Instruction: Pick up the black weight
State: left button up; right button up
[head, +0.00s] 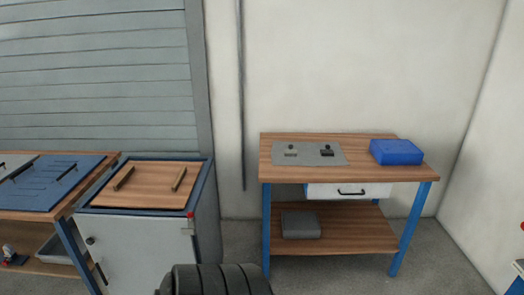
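A small black weight (327,150) with a knob on top stands on a grey mat (310,160) on the wooden top of the workbench (370,178). A similar small grey piece (291,151) stands to its left on the same mat, apart from it. Neither of my grippers is in view, so I see nothing at the weight or touching it.
A blue box (396,152) lies right of the mat. The bench has a white drawer (350,190) and a lower shelf with a dark grey block (300,225). A wood-topped cabinet (150,183) and another bench (45,210) stand left. Floor shows before the workbench.

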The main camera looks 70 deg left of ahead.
aim_at(328, 152)
jog(key=u, duration=2.05)
jog(key=i+l+u, duration=0.15)
jog(key=i, duration=0.6)
